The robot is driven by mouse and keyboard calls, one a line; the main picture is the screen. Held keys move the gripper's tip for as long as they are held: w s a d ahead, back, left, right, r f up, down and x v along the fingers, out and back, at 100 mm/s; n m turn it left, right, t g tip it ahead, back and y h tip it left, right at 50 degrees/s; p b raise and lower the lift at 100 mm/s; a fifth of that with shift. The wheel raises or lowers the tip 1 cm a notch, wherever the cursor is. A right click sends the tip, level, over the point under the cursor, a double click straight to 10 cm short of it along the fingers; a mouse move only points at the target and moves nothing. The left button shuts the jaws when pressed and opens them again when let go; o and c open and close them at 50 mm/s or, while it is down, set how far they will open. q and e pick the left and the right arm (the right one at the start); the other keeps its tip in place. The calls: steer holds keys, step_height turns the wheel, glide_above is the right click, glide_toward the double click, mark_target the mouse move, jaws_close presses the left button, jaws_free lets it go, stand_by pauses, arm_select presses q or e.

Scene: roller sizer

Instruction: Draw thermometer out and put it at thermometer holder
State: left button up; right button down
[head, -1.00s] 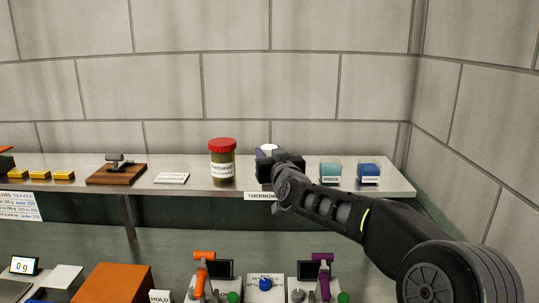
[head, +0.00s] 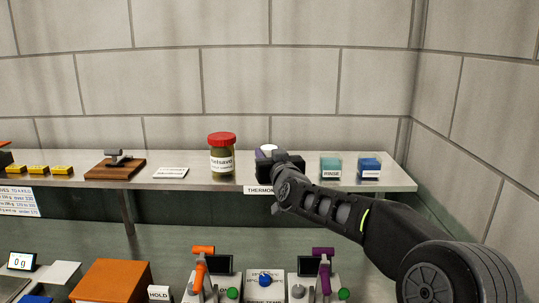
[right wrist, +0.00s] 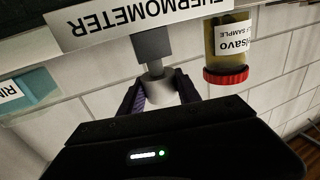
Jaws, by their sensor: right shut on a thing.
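The thermometer shows a pale grey cylindrical head (right wrist: 158,90) in the right wrist view, with a thinner grey part running to a dark block, the thermometer holder (right wrist: 152,42), at the shelf edge. My right gripper (right wrist: 160,92) is shut on the thermometer head, with one purple finger on each side. In the head view my right gripper (head: 272,158) is at the shelf above the label "THERMOM…" (head: 258,190), and only the pale top of the thermometer (head: 268,148) shows. The arm hides most of the holder there. My left gripper is not in view.
A red-lidded jar (head: 222,155) stands just left of the gripper on the shelf (head: 200,180). A teal box (head: 330,168) and a blue box (head: 369,168) stand to its right. Orange (head: 202,262) and purple (head: 324,265) levered devices are on the bench below.

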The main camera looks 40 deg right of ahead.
steer(key=shift+f+b, duration=1)
steer(key=shift+f, duration=0.1)
steer(key=c, duration=0.8)
jaws_free()
steer(key=shift+o, duration=0.2)
steer(key=shift+s+a, duration=0.1)
steer(key=shift+s, duration=0.1)
steer(key=b+v, duration=0.2)
steer(key=v, duration=0.5)
steer(key=shift+s, duration=0.2)
